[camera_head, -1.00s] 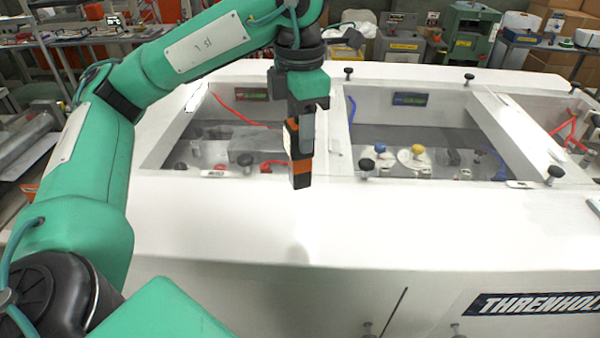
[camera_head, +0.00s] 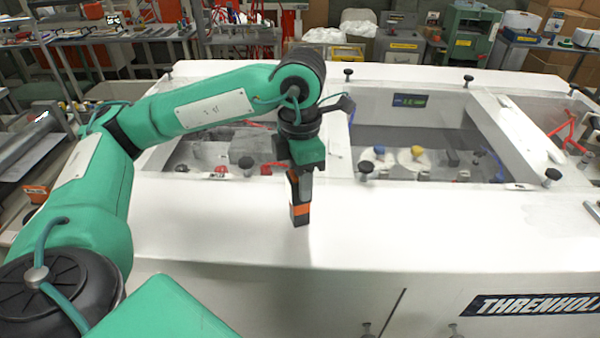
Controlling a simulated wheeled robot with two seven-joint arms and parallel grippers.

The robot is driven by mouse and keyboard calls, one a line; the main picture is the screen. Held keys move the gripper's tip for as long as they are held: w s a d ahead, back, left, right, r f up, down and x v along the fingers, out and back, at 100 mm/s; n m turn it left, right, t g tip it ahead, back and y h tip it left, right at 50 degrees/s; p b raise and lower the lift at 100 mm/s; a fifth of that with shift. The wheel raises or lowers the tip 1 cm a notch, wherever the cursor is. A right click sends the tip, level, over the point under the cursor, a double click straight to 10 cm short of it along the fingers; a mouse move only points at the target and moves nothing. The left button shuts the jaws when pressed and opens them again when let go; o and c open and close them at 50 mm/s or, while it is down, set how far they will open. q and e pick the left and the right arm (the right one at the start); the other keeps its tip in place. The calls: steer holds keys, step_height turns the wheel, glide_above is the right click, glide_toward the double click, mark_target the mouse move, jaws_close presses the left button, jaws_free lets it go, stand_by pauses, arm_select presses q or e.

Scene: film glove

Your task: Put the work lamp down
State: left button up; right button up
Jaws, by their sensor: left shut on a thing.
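The work lamp (camera_head: 300,212) is a small upright block, black with an orange band. My left gripper (camera_head: 304,186) points down and is shut on its upper part. The lamp is over the white front ledge (camera_head: 220,225) of the glove-box bench, in front of the window openings. Its lower end appears at or just above the ledge; I cannot tell whether it touches. The gripper fingers hide part of the lamp's top. My right gripper is not in view.
Behind the ledge are recessed windowed compartments with a blue knob (camera_head: 379,150), a yellow knob (camera_head: 417,151) and other fittings. The ledge on both sides is clear.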

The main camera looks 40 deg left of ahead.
arm_select(q)
steer(key=shift+f, duration=0.1)
steer(key=o, duration=1.1)
steer(key=shift+o, duration=0.3)
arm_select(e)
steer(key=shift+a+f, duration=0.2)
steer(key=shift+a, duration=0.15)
